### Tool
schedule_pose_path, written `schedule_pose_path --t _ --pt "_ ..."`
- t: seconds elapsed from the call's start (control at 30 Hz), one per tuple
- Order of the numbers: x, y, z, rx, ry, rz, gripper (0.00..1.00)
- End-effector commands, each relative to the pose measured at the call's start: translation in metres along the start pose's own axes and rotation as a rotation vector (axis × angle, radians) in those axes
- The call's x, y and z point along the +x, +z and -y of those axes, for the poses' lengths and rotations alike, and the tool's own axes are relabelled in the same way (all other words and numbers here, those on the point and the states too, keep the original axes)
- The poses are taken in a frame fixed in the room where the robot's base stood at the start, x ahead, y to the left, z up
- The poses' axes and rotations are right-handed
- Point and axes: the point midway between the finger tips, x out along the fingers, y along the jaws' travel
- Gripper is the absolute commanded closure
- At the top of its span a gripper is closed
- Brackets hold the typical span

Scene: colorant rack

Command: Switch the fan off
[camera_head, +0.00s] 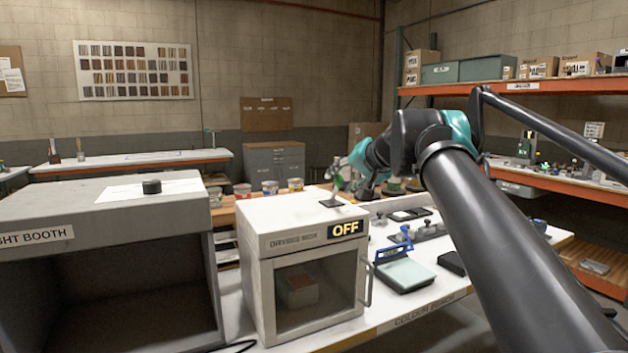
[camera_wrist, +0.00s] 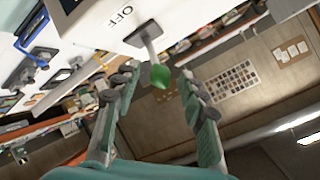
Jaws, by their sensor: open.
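A white box cabinet (camera_head: 300,229) with a glass door stands on the bench. Its front carries a dark sign reading OFF (camera_head: 346,229) in yellow letters. On its top, a dark plate (camera_head: 331,202) bears a grey lever with a green tip. In the wrist view, the lever (camera_wrist: 150,45) rises from its plate beside a printed OFF label (camera_wrist: 125,14), and its green tip (camera_wrist: 160,77) points between my fingers. My gripper (camera_wrist: 157,84) is open, with one finger on each side of the green tip; contact cannot be told. In the head view, my gripper (camera_head: 343,176) is small and partly hidden.
A grey light booth (camera_head: 100,215) with a dark puck (camera_head: 151,187) on top stands left of the cabinet. Right of it are a blue-handled tool (camera_head: 394,248) and a pale green pad (camera_head: 405,275). Orange shelving (camera_head: 510,88) lines the right wall.

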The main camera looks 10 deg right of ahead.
Motion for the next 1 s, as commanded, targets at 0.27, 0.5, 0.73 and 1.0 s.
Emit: schedule_pose_path --t 0.27,0.5,0.73,1.0 --pt "-0.012 -0.001 -0.001 0.002 0.003 -0.002 0.58" --pt "-0.049 -0.001 -0.002 0.003 0.004 -0.003 0.58" --pt "-0.080 -0.001 -0.002 0.003 0.004 -0.003 0.58" --pt "-0.107 -0.001 -0.002 0.003 0.004 -0.001 0.58"
